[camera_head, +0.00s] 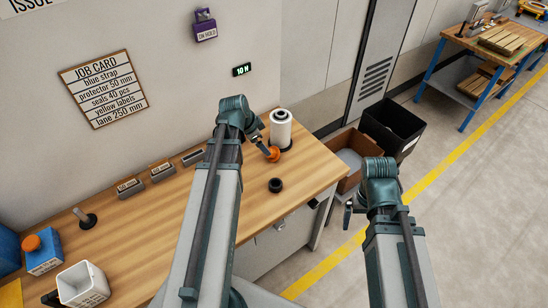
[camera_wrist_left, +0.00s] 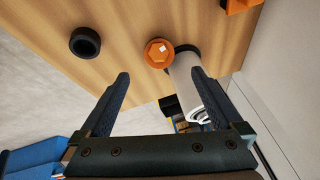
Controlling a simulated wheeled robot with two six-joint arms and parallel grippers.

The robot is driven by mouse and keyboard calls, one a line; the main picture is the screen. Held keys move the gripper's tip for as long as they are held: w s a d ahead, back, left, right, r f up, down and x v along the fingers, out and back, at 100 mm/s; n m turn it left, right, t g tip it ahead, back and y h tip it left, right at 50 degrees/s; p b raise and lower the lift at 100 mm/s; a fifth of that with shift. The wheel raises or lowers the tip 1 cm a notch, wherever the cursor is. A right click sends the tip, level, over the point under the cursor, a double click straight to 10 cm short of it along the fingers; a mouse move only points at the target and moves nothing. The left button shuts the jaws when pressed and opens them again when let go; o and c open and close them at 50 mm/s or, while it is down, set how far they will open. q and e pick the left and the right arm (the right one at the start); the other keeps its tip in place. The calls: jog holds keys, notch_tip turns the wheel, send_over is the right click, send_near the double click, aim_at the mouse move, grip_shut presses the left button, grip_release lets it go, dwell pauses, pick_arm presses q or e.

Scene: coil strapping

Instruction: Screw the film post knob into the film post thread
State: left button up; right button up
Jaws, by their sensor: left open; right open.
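The orange film post knob (camera_head: 272,154) is on the wooden table, close in front of the foot of the white film roll (camera_head: 281,131). The roll stands upright on a dark base, with a dark spot in the middle of its top; I cannot make out the thread. My left gripper (camera_head: 264,148) is just above the knob. In the left wrist view the left gripper (camera_wrist_left: 160,74) is open, with the knob (camera_wrist_left: 158,53) beyond and between its fingertips, apart from both. The film roll (camera_wrist_left: 184,85) is partly behind the right-hand finger. My right gripper (camera_head: 348,213) is open and empty, off the table's right edge.
A black ring (camera_head: 275,185) lies on the table in front of the knob. Small grey labelled blocks (camera_head: 162,171) line the wall side. A brown bin (camera_head: 347,165) and a black bin (camera_head: 392,127) stand beyond the table's right end. The front middle of the table is clear.

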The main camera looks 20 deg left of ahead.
aim_at(273, 154)
pick_arm(q)
jog(key=b+x, duration=0.4)
jog(key=x, duration=0.1)
jog(key=shift+w+f, duration=0.1)
jog(key=shift+f, duration=0.25)
jog(key=b+x, duration=0.5)
jog(key=shift+w+d+f, duration=0.15)
jog(key=shift+f, duration=0.1)
jog(key=shift+r, duration=0.15)
jog(key=shift+c, duration=0.3)
